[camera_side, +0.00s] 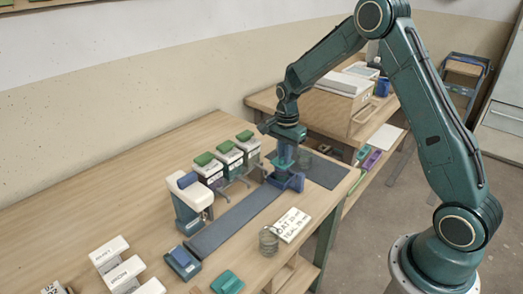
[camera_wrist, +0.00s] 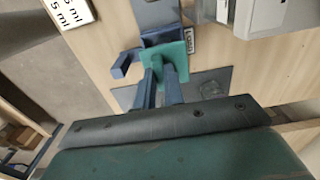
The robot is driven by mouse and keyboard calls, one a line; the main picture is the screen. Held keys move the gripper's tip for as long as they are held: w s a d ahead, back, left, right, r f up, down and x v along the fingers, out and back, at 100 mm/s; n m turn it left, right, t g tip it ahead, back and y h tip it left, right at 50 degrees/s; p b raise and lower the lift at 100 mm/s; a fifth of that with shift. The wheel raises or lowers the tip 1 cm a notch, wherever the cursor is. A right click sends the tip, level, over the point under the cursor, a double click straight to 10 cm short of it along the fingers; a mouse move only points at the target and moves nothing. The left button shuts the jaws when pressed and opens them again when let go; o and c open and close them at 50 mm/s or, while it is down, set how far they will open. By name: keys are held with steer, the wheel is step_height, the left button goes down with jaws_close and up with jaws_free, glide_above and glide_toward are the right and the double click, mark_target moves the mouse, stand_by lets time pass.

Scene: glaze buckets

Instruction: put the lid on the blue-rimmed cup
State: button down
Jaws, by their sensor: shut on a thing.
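My gripper (camera_side: 284,158) is low over the far right part of the table. In the wrist view its two blue fingers (camera_wrist: 162,82) are shut on a small teal piece (camera_wrist: 176,62), which may be the lid. The teal piece is right over or against a blue piece (camera_wrist: 124,66); I cannot tell whether they touch. In the side view the blue piece (camera_side: 295,181) shows just under the gripper, partly hidden. I cannot make out a blue-rimmed cup for certain. Clear glass vessels stand near the front edge (camera_side: 268,241) and behind the gripper (camera_side: 306,158).
Several white containers with green lids (camera_side: 228,152) stand left of my gripper, near a white device with a blue top (camera_side: 188,200). A dark strip (camera_side: 235,222) runs along the table. A printed card (camera_side: 290,225) and a teal block (camera_side: 227,283) lie in front.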

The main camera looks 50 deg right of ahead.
steer(key=shift+f, duration=0.35)
stand_by(0.5)
steer(key=c, duration=1.4)
jaws_free()
steer(key=shift+r, duration=0.1)
steer(key=shift+r, duration=3.45)
